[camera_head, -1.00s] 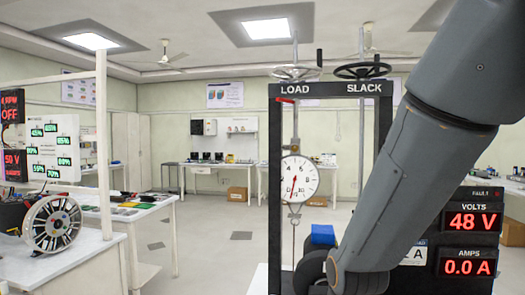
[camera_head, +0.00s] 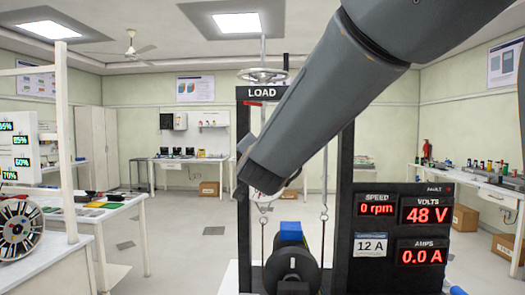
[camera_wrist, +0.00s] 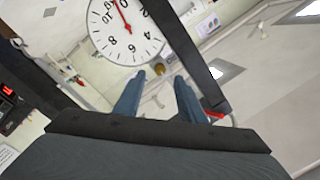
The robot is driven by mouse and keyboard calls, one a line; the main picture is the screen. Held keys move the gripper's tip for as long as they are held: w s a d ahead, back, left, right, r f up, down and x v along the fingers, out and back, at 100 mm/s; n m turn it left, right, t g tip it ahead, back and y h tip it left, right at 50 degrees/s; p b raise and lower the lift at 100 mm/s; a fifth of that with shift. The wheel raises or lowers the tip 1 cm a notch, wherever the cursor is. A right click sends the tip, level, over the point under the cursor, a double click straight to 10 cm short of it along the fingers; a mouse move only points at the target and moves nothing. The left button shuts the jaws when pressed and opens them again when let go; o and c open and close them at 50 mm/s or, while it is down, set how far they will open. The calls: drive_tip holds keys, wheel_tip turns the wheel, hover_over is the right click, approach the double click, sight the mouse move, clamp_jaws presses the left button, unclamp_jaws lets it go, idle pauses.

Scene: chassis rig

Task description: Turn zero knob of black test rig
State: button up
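The black test rig (camera_head: 244,160) stands ahead in the head view, labelled LOAD on its top bar. Its white dial (camera_wrist: 115,45) shows at the top of the wrist view, partly cut off, with a red needle pointing towards the top edge. A small brass-coloured knob (camera_wrist: 159,69) sits by the dial's rim. My gripper (camera_wrist: 159,78) is open and empty. Its two blue-grey fingers point at the knob, which appears between and just beyond the tips; contact cannot be told.
A display panel (camera_head: 404,230) on the rig's right reads 0 rpm, 48 V and 0.0 A. A handwheel (camera_head: 262,75) tops the rig. A black wheel with a blue block (camera_head: 290,231) sits low in the frame. A white bench (camera_head: 50,262) stands at left.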

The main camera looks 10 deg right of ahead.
drive_tip(key=shift+p+x, duration=0.8)
drive_tip(key=shift+x, duration=1.95)
clamp_jaws()
drive_tip(key=shift+f+b, duration=0.1)
drive_tip(key=shift+b, duration=0.25)
drive_tip(key=m+b, duration=0.5)
drive_tip(key=b, duration=0.3)
drive_tip(key=shift+b, duration=0.3)
